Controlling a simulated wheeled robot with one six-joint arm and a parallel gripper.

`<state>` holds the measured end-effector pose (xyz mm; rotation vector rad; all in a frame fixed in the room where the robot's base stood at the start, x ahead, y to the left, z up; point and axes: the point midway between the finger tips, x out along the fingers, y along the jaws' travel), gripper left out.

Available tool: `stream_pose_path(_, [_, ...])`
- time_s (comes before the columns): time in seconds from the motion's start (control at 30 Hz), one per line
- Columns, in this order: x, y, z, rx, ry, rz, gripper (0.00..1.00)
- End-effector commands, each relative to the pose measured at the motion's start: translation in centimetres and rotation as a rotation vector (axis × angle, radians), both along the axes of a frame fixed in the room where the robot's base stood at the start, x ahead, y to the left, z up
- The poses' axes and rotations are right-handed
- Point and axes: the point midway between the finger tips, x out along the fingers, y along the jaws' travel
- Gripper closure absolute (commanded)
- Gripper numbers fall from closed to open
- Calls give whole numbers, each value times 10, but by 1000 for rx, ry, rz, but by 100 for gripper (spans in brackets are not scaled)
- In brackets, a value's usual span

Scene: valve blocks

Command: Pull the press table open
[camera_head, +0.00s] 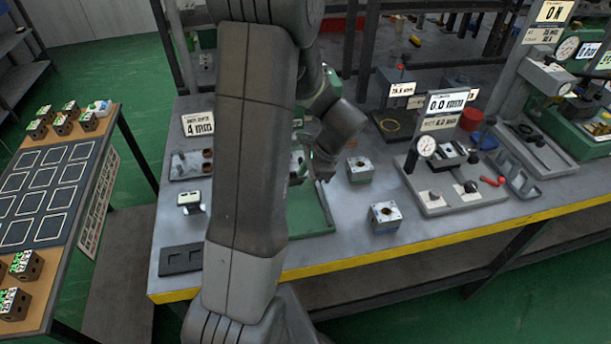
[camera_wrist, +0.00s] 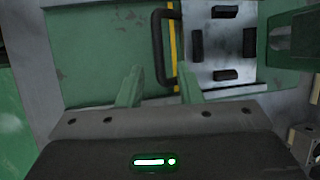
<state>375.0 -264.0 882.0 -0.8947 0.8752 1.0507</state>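The press table (camera_wrist: 223,60) shows in the wrist view as a grey metal plate with several black blocks and a yellow stripe along its left edge. A black bar handle (camera_wrist: 160,46) stands at that edge. My gripper (camera_wrist: 159,76) is open, with its two green fingers apart. The handle's lower end appears between them; I cannot tell whether either finger touches it. In the head view my arm hides most of the press, and part of its green base (camera_head: 318,215) shows. My gripper's fingertips are not clear there.
Two metal valve blocks (camera_head: 360,169) (camera_head: 385,216) stand on the bench right of the press. A gauge fixture (camera_head: 440,185) stands farther right. A dark tray (camera_head: 181,259) lies at the front left. A side table (camera_head: 45,190) with several blocks stands left.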

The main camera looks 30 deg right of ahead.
Motion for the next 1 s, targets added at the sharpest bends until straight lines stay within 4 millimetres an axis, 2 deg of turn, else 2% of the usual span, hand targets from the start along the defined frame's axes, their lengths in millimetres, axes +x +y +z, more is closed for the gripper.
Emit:
stream_pose_path(0.03, [0, 0, 0, 0, 0, 0, 68])
stream_pose_path(0.2, [0, 0, 0, 0, 0, 0, 100])
stream_pose_path(0.47, [-4, 0, 0, 0, 0, -1, 100])
stream_pose_path(0.57, [-20, 3, 0, 0, 1, -3, 100])
stream_pose_path(0.8, [-87, 19, 0, -1, 0, -8, 100])
stream_pose_path(0.9, [-112, 25, 0, -1, 0, -7, 100])
stream_pose_path(1.0, [-128, 29, 0, -1, 0, -5, 100])
